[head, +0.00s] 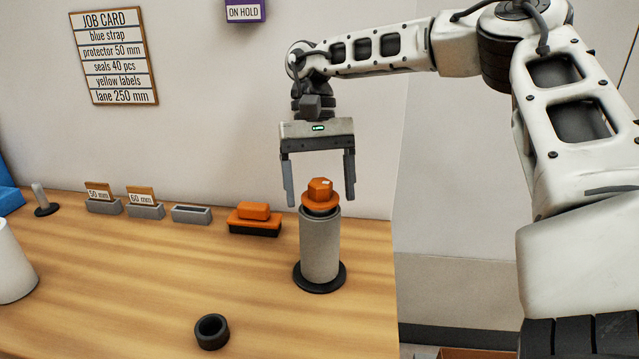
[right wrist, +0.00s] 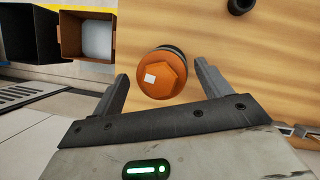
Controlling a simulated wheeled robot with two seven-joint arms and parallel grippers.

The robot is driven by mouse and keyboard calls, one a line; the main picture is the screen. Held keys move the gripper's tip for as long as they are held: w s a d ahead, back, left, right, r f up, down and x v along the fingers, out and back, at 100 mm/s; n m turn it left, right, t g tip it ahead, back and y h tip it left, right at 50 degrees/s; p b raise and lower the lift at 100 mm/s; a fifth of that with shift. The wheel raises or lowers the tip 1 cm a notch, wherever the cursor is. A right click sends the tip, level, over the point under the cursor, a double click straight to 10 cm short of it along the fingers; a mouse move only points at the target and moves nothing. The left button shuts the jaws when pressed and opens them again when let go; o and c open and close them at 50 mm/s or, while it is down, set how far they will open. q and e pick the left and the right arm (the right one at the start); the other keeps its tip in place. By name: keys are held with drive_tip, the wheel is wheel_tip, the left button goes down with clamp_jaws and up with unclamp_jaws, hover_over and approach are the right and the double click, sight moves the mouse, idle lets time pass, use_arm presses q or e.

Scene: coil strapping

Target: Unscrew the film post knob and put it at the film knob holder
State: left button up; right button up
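The orange film post knob (head: 320,191) sits on top of the grey film post (head: 319,245), which stands upright on a round black base. The knob also shows in the right wrist view (right wrist: 161,75), with a white mark on its top. My right gripper (head: 320,199) is open, pointing down, with its fingers on either side of the knob and gaps between. In the right wrist view the knob appears just beyond and between the fingertips (right wrist: 160,82). A black ring-shaped cup (head: 211,331) on the table may be the film knob holder. My left gripper is not in view.
Behind the post lies an orange block on a dark base (head: 255,218). Grey card stands (head: 145,205) line the back. A white cylinder (head: 12,262) is at the left. The table ends right of the post; bins (right wrist: 88,38) lie beyond it.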

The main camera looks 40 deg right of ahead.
sight(321, 184)
drive_tip(key=shift+r, duration=0.1)
idle(0.3)
drive_tip(key=shift+r+p, duration=1.3)
drive_tip(key=shift+r, duration=0.5)
drive_tip(key=shift+f, duration=0.1)
